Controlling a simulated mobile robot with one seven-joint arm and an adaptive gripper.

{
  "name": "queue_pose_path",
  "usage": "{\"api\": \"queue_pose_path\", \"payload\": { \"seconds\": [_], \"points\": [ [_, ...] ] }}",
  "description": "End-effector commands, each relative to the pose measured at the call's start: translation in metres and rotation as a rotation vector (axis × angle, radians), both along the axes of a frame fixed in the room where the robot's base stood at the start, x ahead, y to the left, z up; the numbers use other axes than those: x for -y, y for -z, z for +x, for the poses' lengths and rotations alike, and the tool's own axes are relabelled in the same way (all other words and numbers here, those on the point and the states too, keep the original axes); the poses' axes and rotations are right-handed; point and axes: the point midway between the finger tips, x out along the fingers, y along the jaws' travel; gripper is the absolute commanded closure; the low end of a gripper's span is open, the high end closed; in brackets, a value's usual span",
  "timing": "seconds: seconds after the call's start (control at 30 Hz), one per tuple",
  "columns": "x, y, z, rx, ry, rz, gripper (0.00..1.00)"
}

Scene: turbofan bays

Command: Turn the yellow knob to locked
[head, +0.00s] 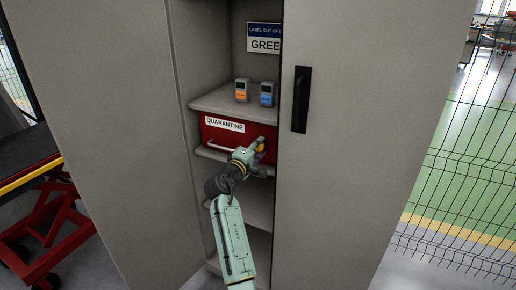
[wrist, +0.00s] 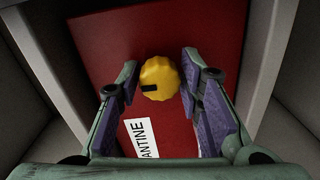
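The yellow knob (wrist: 160,78) is a round, ridged knob with a black mark on its left side. It sits on the front of the red quarantine box (wrist: 108,45). My gripper (wrist: 160,75) is open, with one finger on each side of the knob in the wrist view. The right finger is close to the knob; I cannot tell if it touches. In the head view my gripper (head: 262,147) is at the right part of the red box (head: 238,135) and hides most of the knob.
The box is on a cabinet shelf, with a white label (head: 224,124) and a pale handle (head: 228,148). Two small meters, orange-labelled (head: 242,91) and blue-labelled (head: 266,94), stand on the shelf above. A cabinet door with a black handle (head: 301,99) is on the right.

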Motion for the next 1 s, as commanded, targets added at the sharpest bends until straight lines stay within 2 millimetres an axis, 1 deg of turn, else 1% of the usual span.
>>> {"api": "queue_pose_path", "payload": {
  "seconds": [0.03,0.17,0.47,0.57,0.67,0.9,1.0],
  "points": [
    [0.0,0.0,0.0,0.0,0.0,0.0,0.61],
    [0.0,0.0,0.0,0.001,0.0,0.001,0.52],
    [0.0,0.0,-0.001,0.001,0.0,0.002,0.52],
    [-0.004,-0.001,-0.006,0.002,-0.001,0.001,0.52],
    [-0.012,0.0,-0.018,0.001,-0.002,0.003,0.52],
    [-0.038,-0.001,-0.063,0.001,-0.003,0.002,0.52],
    [-0.048,-0.002,-0.079,0.001,-0.003,0.002,0.52]
  ]
}}
